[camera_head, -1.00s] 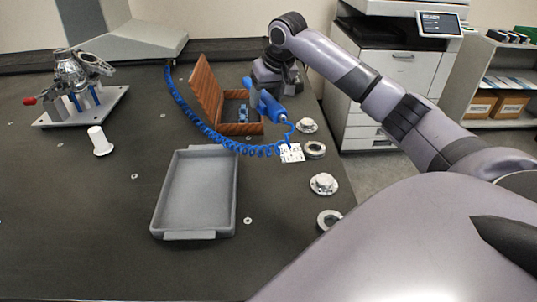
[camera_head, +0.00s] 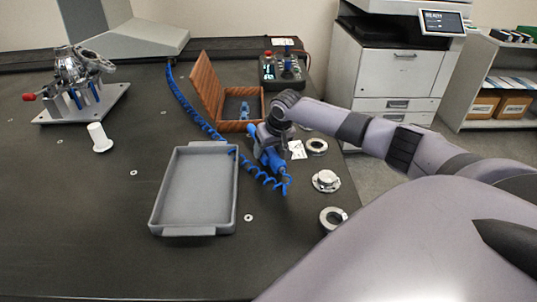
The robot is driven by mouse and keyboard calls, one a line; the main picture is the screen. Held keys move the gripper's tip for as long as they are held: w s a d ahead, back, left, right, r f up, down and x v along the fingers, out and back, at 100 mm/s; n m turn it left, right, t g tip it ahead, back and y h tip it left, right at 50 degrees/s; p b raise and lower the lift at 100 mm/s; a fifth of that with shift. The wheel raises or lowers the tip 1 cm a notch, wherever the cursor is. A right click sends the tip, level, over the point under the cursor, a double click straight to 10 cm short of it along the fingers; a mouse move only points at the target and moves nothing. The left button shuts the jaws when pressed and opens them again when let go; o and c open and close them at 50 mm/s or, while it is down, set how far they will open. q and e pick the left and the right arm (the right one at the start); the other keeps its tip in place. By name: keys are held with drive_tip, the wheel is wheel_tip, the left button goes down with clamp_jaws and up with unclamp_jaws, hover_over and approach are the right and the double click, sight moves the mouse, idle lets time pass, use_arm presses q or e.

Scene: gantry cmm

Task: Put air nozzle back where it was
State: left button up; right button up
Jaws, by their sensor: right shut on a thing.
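The blue air nozzle (camera_head: 272,161) hangs on a coiled blue hose (camera_head: 205,122) that runs back to the far left of the table. My right gripper (camera_head: 268,149) is shut on the nozzle, over the dark table between the grey tray and the white card. The fingertips are largely hidden by the gripper body and the nozzle. I cannot tell whether the nozzle touches the table. My left gripper is not in view.
A grey tray (camera_head: 154,222) lies left of the nozzle. An open wooden box (camera_head: 228,126) stands behind it. A control box (camera_head: 268,80) sits farther back. A white card (camera_head: 297,150) and several round metal parts (camera_head: 326,181) line the right edge. A fixture (camera_head: 82,108) stands far left.

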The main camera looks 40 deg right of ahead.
drive_tip(key=shift+f, duration=0.85)
drive_tip(key=o, duration=0.7)
drive_tip(key=shift+s+r, duration=0.2)
drive_tip(key=shift+r, duration=0.35)
drive_tip(key=p+v, duration=0.1)
drive_tip(key=v, duration=0.9)
drive_tip(key=shift+p, duration=0.35)
drive_tip(key=shift+s+r, duration=0.15)
drive_tip(key=shift+r, duration=0.25)
